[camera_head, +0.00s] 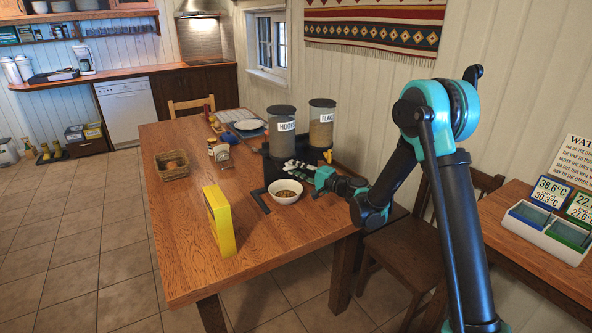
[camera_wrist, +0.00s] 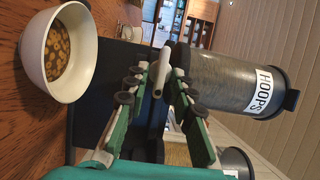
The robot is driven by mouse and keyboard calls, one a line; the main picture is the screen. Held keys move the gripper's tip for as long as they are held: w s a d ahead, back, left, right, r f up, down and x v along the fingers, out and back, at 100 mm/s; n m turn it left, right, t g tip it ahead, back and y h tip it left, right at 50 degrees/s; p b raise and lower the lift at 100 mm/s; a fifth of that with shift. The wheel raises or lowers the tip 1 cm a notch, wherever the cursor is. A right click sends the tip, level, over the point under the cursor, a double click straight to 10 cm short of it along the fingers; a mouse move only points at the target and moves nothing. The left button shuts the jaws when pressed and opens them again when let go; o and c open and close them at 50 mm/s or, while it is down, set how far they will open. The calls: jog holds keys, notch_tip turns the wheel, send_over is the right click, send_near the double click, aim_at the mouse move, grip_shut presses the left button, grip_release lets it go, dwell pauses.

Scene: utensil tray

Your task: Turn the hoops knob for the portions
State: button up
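The cereal dispenser has a HOOPS canister (camera_head: 281,130) on the left and a FLAKES canister (camera_head: 321,122) on the right. The HOOPS canister (camera_wrist: 235,82) also shows in the wrist view, on its side because that view is turned. A pale bar-shaped knob (camera_wrist: 162,72) shows in front of the dark dispenser body. My gripper (camera_wrist: 164,72) is open, its two fingertips on either side of the knob, with small gaps visible. In the head view my gripper (camera_head: 300,170) is at the dispenser's front. A white bowl (camera_head: 285,191) holds hoops (camera_wrist: 71,53) on the table below.
A yellow box (camera_head: 219,222) stands at the table's near side. A wicker basket (camera_head: 173,166) and a jar (camera_head: 221,154) are left of the dispenser, and a plate (camera_head: 249,125) lies behind. The wooden table (camera_head: 178,230) is clear at front left. Chairs stand beside it.

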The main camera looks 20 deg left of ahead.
jog(key=shift+o, duration=0.3)
jog(key=v, duration=1.2)
jog(key=s+d+f+n+h, duration=0.1)
jog(key=s+d+f+h, duration=0.2)
jog(key=d, duration=1)
jog(key=s+d+f+n+g+h, duration=0.1)
jog(key=s+d+f+h, duration=0.2)
jog(key=s+d+h, duration=0.5)
jog(key=s+d+f+n+h, duration=0.1)
jog(key=s+d+f+h, duration=0.2)
jog(key=s+d, duration=1.1)
jog(key=d+h, duration=0.3)
jog(key=d, duration=0.1)
jog(key=shift+s+f+n, duration=0.25)
jog(key=shift+f+n, duration=0.05)
jog(key=shift+f, duration=0.05)
jog(key=shift+d, duration=0.1)
